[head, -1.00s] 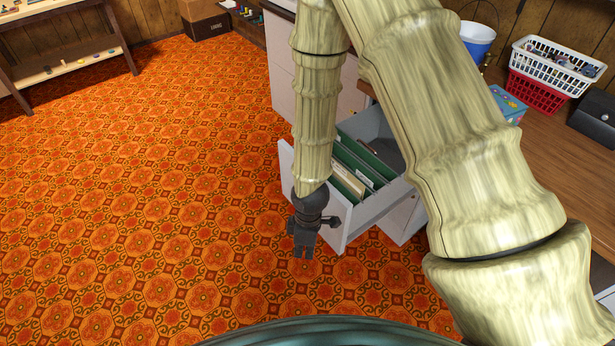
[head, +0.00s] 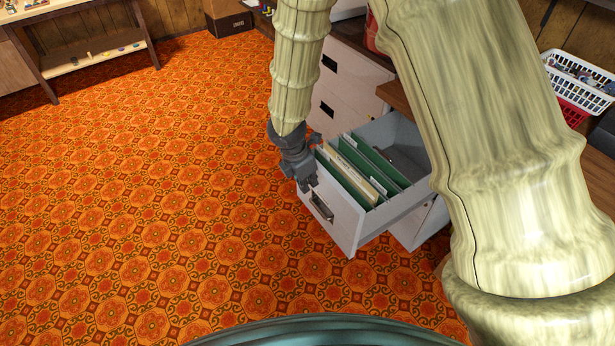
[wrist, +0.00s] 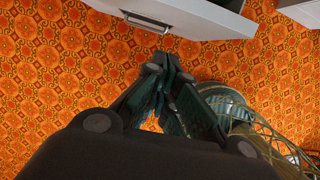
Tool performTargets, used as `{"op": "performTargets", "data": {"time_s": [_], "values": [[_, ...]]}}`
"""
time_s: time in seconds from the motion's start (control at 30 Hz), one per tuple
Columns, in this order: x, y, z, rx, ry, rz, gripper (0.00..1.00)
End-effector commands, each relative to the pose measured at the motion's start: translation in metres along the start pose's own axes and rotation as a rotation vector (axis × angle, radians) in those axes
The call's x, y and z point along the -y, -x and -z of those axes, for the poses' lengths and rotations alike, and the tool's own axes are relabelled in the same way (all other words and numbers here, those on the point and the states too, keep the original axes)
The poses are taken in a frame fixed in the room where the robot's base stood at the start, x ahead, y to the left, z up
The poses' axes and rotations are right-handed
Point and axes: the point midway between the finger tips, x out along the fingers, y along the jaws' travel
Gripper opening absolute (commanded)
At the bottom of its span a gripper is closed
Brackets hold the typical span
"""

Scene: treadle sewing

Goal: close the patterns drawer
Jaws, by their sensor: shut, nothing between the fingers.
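The open drawer (head: 340,221) is light grey with a dark metal handle (head: 321,207) on its front. It is pulled well out of its cabinet and holds green hanging folders (head: 366,165) with papers. I cannot read a label that says patterns. My gripper (head: 309,186) is shut and empty, just in front of the upper left part of the drawer front; whether it touches cannot be told. In the wrist view my gripper (wrist: 172,62) points towards the drawer front (wrist: 195,14), whose handle (wrist: 147,21) shows at the top, with carpet between them.
A wooden desk top at right carries a white basket (head: 583,82). A low wooden shelf (head: 88,60) stands far left. The patterned orange carpet in front is free.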

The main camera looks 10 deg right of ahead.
Motion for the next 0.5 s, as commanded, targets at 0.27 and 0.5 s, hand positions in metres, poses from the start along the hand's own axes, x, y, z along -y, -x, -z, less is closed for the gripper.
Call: {"op": "performTargets", "data": {"time_s": [0.27,0.5], "values": [[0.001,-0.042,0.0,0.0,0.0,0.002,0.0],[0.001,-0.061,-0.016,-0.002,-0.005,0.001,0.0]]}}
